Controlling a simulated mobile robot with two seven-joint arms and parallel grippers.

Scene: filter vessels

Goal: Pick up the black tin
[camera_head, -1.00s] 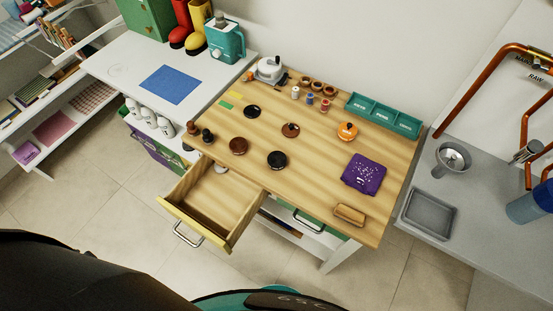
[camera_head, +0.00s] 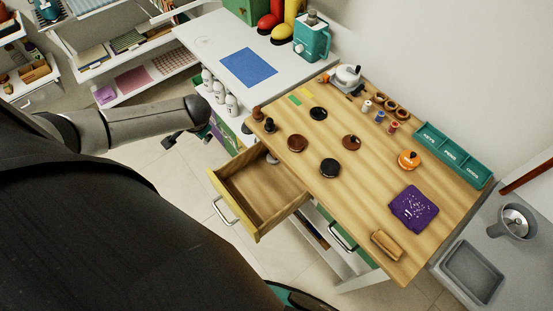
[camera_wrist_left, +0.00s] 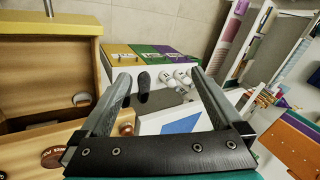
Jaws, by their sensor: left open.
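One is a thick black tin (camera_head: 330,168) near the front middle. The other is a black disc (camera_head: 318,113) further back; I cannot tell whether it is also a tin. My left gripper (camera_head: 190,136) is in the air left of the worktop, apart from both. In the left wrist view its two fingers (camera_wrist_left: 160,85) are spread, with nothing held between them. Neither black object is clearly visible in that view. My right gripper is not in view.
Brown round tins (camera_head: 297,143) (camera_head: 351,142) lie near the black ones. An open drawer (camera_head: 258,192) juts out in front. A purple cloth (camera_head: 413,209) and orange pot (camera_head: 408,159) are to the right.

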